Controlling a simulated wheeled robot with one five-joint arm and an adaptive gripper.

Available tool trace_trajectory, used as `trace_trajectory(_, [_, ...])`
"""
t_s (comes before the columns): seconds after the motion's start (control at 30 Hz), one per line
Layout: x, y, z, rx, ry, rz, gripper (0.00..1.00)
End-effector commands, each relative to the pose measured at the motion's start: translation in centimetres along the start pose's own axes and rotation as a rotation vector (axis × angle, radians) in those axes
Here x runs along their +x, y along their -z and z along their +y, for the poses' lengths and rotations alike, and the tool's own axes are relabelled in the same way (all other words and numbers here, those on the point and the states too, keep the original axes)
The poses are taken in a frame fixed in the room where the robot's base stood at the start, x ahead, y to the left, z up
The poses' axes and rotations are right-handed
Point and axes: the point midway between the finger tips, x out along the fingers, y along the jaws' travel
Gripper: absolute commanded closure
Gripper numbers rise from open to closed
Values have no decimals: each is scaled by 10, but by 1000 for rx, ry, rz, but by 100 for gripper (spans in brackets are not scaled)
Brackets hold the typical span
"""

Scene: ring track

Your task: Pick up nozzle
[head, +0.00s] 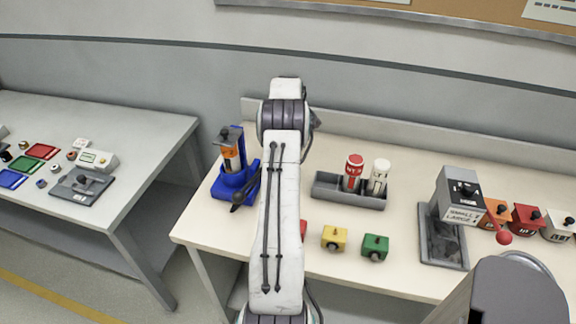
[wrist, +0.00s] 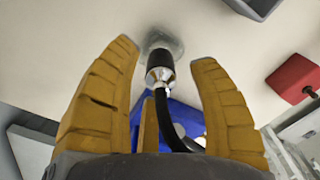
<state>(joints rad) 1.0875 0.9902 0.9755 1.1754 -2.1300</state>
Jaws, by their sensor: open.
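A black nozzle with a silver collar (wrist: 159,66) shows in the wrist view, with a black hose curving down from it. It lies between the tips of my yellow fingers. My gripper (wrist: 164,52) is open around it, with a gap visible on the right side. In the head view, a dark piece (head: 243,193), which looks like the nozzle, is at the right side of a blue stand (head: 222,190) that holds an orange-labelled cylinder (head: 231,155). The blue stand also shows in the wrist view (wrist: 188,120).
A grey tray (head: 330,192) holds a red-capped bottle (head: 353,173) and a white bottle (head: 379,178). Yellow (head: 334,237) and green (head: 375,246) blocks sit near the front edge. A grey lever device (head: 450,215) stands at right. A second table (head: 130,135) is at left.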

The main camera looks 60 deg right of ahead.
Motion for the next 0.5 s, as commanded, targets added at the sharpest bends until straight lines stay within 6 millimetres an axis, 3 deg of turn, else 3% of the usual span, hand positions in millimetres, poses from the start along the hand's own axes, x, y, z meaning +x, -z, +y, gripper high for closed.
trace_trajectory(0.23, [27, -1, -2, 0, 2, 1, 45])
trace_trajectory(0.5, [34, -1, -2, 0, 1, 0, 45])
